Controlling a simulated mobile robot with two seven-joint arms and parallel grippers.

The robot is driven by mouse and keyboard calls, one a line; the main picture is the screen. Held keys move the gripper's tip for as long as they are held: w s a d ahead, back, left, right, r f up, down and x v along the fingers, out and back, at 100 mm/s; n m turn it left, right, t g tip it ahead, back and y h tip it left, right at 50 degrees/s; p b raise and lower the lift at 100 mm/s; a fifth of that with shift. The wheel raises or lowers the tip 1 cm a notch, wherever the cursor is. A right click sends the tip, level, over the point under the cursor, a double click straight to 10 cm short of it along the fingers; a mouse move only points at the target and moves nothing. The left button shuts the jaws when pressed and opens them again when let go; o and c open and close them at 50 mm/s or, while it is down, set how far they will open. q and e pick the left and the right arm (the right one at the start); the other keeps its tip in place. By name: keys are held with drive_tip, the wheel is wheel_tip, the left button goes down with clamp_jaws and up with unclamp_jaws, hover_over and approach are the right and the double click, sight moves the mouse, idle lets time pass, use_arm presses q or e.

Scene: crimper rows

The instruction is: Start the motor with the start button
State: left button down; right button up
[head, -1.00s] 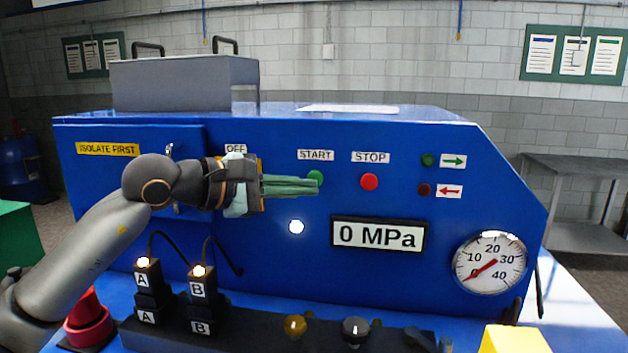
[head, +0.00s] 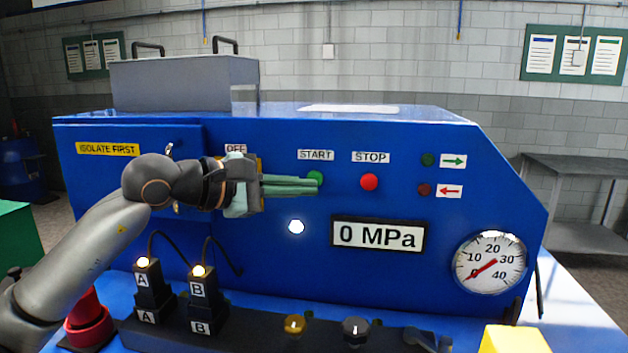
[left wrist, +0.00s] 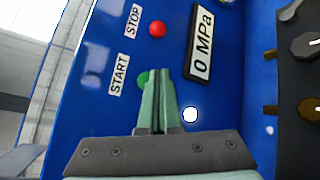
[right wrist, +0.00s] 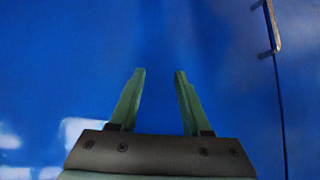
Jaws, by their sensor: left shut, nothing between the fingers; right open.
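The green start button (head: 316,176) sits on the blue panel (head: 270,265) under the START label (head: 316,155). My left gripper (head: 318,186) is shut and empty, with its fingertips at the lower part of the button. In the left wrist view the fingertips (left wrist: 160,76) cover part of the green button (left wrist: 143,77); I cannot tell whether they touch it. The red stop button (head: 369,182) is to the right. My right gripper (right wrist: 158,75) is open and empty, facing a plain blue surface.
The display (head: 378,235) reads 0 MPa, and the gauge (head: 490,262) needle points near 0. A white lamp (head: 296,227) is lit below the fingers. Connectors A (head: 149,284) and B (head: 201,290) stand below the left arm. A red knob (head: 88,318) is at the lower left.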

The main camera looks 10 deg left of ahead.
use_arm(q)
drive_tip(key=shift+w, duration=0.1)
drive_tip(key=shift+w, duration=0.3)
drive_tip(key=shift+w+p, duration=0.3)
drive_tip(key=shift+w, duration=0.25)
idle(0.9)
idle(0.3)
drive_tip(key=shift+s+b, duration=0.65)
drive_tip(key=shift+s, duration=0.3)
